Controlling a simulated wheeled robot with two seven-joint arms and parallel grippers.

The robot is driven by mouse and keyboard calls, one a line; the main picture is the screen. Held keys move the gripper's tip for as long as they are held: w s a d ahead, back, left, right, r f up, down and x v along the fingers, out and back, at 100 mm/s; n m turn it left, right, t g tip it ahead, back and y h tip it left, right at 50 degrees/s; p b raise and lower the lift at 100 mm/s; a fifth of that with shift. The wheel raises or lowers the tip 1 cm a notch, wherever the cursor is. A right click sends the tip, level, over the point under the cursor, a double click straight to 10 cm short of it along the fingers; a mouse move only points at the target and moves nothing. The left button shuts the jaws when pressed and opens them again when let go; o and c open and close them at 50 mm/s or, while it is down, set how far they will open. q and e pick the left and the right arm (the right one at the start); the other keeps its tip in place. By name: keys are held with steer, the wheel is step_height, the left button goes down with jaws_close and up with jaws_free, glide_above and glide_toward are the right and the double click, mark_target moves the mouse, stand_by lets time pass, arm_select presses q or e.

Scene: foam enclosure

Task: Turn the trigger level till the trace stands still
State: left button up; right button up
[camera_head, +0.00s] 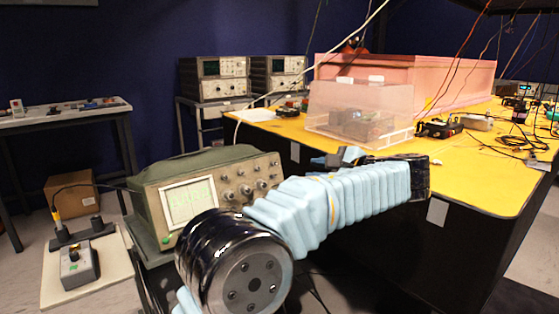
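A green-grey oscilloscope (205,165) stands at centre left with its front towards me. Its lit screen (188,203) carries a faint green trace; I cannot tell whether it moves. Several knobs (245,190) sit right of the screen; their labels are too small to read, so I cannot pick out the trigger level. My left arm, in a pale blue sleeve, crosses in front and hides the lower right of the panel. Dark parts that look like my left gripper (343,158) show behind the sleeve, right of the panel and apart from it; its fingers are unclear. My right gripper is not in view.
A yellow-topped bench (480,180) at right holds a pink foam enclosure (440,80), a clear box (355,118) and cables. Two more instruments (222,78) stand behind. A small grey box with a knob (80,268) lies on a white board at lower left.

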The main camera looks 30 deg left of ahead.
mark_target(275, 164)
arm_select(q)
steer(key=x, duration=0.9)
steer(key=r+p+x, duration=0.1)
steer(key=x, duration=0.3)
steer(key=shift+s+a+f, duration=0.1)
steer(key=shift+s+a, duration=0.05)
steer(key=shift+a, duration=0.35)
jaws_close()
